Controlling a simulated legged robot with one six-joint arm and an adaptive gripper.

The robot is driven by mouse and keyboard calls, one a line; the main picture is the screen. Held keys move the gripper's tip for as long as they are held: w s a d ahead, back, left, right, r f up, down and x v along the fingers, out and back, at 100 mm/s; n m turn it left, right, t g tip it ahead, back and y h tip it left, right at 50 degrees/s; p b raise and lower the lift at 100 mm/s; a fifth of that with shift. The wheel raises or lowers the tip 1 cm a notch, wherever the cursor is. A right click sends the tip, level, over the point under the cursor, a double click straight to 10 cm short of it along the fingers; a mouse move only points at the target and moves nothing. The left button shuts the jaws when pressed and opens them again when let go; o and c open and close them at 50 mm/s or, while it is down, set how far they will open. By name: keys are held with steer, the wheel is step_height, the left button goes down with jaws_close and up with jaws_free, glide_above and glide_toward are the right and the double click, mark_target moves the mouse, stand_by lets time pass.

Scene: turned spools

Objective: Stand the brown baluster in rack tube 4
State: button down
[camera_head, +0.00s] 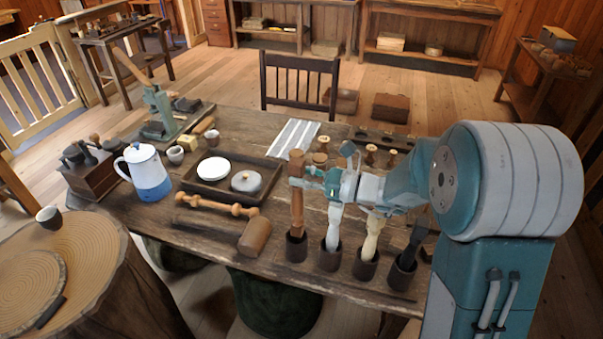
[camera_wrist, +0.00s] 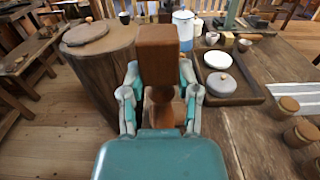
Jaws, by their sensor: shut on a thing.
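The brown baluster (camera_head: 297,208) is upright, with a square block at its top. My gripper (camera_head: 310,178) is shut around its upper part. Its lower end meets the mouth of the leftmost dark tube (camera_head: 297,248); how deep it sits inside I cannot tell. In the wrist view the baluster's block (camera_wrist: 158,52) rises between the fingers of my gripper (camera_wrist: 161,98), and the tube below is hidden. Three more tubes run to the right, holding a white spindle (camera_head: 333,228), a cream spindle (camera_head: 371,240) and a dark piece (camera_head: 412,245). No tube number is readable.
Several small spools stand behind my gripper.

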steer(key=shift+f, duration=0.25)
steer(key=shift+a+f, duration=0.1)
steer(key=shift+f, duration=0.05)
